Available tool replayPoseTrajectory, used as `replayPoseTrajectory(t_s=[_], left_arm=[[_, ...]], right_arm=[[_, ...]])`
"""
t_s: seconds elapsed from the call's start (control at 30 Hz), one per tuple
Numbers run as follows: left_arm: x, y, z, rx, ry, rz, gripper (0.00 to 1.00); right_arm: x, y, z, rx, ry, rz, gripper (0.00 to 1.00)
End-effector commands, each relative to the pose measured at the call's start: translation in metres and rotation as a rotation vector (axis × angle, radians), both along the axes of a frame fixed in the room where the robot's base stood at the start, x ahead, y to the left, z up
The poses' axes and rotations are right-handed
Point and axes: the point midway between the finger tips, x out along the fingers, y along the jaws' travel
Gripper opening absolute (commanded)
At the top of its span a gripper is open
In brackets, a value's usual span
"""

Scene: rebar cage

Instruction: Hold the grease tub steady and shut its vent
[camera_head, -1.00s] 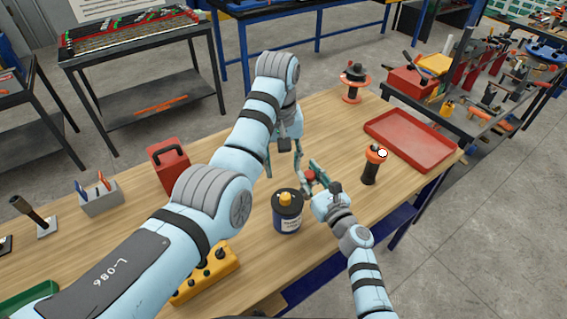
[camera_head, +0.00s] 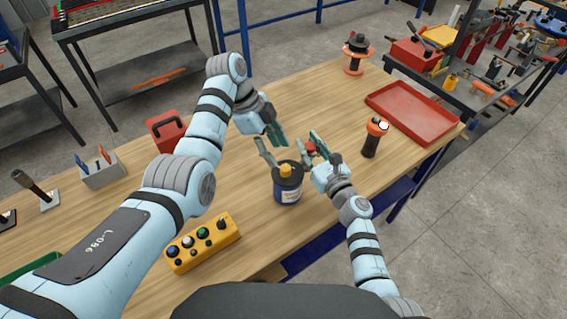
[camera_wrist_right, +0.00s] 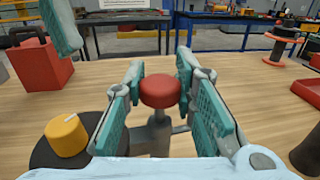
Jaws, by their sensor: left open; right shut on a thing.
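The dark grease tub (camera_head: 288,188) stands upright on the workbench, with a yellow knob (camera_head: 286,170) on its lid. In the right wrist view the yellow knob (camera_wrist_right: 66,135) bears a white line and sits at the lower left. My right gripper (camera_head: 310,146), just right of the tub, is shut on a red round knob (camera_wrist_right: 160,91) on a grey stem. Whether this stem joins the tub is unclear. My left gripper (camera_head: 270,147) is open and empty, just behind and above the tub. One of its fingers shows at the upper left in the right wrist view (camera_wrist_right: 62,25).
A yellow button box (camera_head: 203,243) lies front left of the tub. A red box with a black handle (camera_head: 167,130) stands at the left. An orange-topped dark object (camera_head: 373,138) and a red tray (camera_head: 414,113) are at the right. Bench behind the tub is clear.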

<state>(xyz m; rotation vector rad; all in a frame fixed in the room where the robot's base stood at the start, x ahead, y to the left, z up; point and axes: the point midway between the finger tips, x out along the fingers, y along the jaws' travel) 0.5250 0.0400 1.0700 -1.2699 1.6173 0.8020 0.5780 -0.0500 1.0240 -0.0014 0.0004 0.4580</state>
Motion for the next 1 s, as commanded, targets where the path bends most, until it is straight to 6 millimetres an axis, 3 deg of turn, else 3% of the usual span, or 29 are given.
replayPoseTrajectory(t_s=[0.1,0.23,0.57,0.83,1.0], left_arm=[[-0.003,-0.012,-0.028,-0.001,0.004,-0.002,0.43],[-0.004,-0.021,-0.05,0.001,0.003,0.001,0.43],[-0.004,-0.025,-0.059,0.001,-0.001,0.001,0.43],[-0.004,-0.024,-0.059,0.001,0.0,0.002,0.02],[-0.004,-0.024,-0.059,0.001,-0.001,0.006,0.0]], right_arm=[[0.0,0.0,0.0,0.002,0.0,0.0,0.0],[0.0,0.0,0.0,0.001,0.0,0.0,0.0],[0.0,0.0,0.0,0.001,0.0,0.0,0.0],[0.0,0.0,0.0,0.001,0.0,0.0,0.0],[0.0,0.0,0.0,0.001,0.0,0.0,0.0]])
